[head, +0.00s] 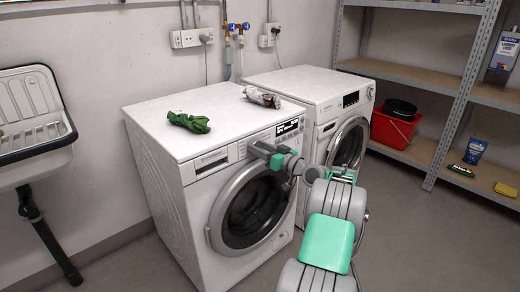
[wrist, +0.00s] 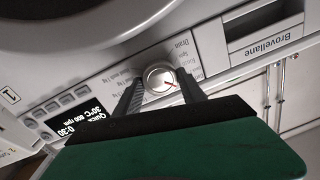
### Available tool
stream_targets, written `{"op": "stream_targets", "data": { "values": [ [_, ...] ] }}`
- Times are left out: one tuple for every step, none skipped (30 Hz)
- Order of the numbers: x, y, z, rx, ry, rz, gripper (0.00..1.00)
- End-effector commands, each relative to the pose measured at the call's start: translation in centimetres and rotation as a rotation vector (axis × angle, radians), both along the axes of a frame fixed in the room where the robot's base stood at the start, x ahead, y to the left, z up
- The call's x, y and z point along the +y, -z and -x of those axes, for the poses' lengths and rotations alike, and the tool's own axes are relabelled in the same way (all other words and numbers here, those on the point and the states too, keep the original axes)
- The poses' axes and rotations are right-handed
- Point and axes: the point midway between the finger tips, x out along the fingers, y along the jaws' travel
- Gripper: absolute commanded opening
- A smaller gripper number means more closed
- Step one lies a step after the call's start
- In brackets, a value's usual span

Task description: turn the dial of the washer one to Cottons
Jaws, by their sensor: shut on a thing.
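The washer (head: 160,165) on the left is white with a round dark door and a dial on its front panel. My gripper (wrist: 163,86) is shut on the dial, one dark finger on each side. The display (wrist: 70,122) beside it reads Quick, 30°C, 800 rpm, 0:30. In the head view my gripper (head: 258,148) is at the panel and hides the dial. The name Cottons is not readable.
A second white machine (head: 310,88) stands close on the right. A green cloth (head: 189,122) and a grey crumpled cloth (head: 262,97) lie on top of the machines. A sink (head: 35,120) is at left; shelves with a red bucket (head: 394,130) are at right.

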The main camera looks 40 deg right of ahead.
Motion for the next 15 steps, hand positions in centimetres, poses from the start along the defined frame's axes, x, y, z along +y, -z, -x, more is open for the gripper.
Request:
{"op": "stream_targets", "data": {
  "values": [
    [0.01,0.0,0.0,0.0,0.0,0.0,0.14],
    [0.0,0.0,0.01,0.0,0.0,0.0,0.11],
    [0.0,0.0,0.01,0.0,0.0,0.0,0.08],
    [0.0,0.0,0.01,0.0,0.0,0.0,0.07],
    [0.0,0.0,0.01,0.0,0.0,0.0,0.07],
    [0.0,0.0,0.01,0.0,0.0,-0.001,0.07],
    [0.0,0.0,0.01,0.0,0.0,-0.003,0.07],
    [0.0,-0.01,0.01,0.001,0.0,-0.006,0.07],
    [-0.01,-0.02,0.02,0.001,0.0,-0.012,0.07],
    [-0.01,-0.02,0.02,0.001,0.0,-0.017,0.07],
    [-0.01,-0.03,0.02,0.001,0.0,-0.024,0.07],
    [-0.01,-0.04,0.02,0.001,0.0,-0.035,0.07],
    [-0.02,-0.05,0.02,0.002,0.0,-0.046,0.07],
    [-0.02,-0.06,0.02,0.002,0.0,-0.059,0.07],
    [-0.03,-0.07,0.03,0.003,0.0,-0.077,0.07]
  ]
}}
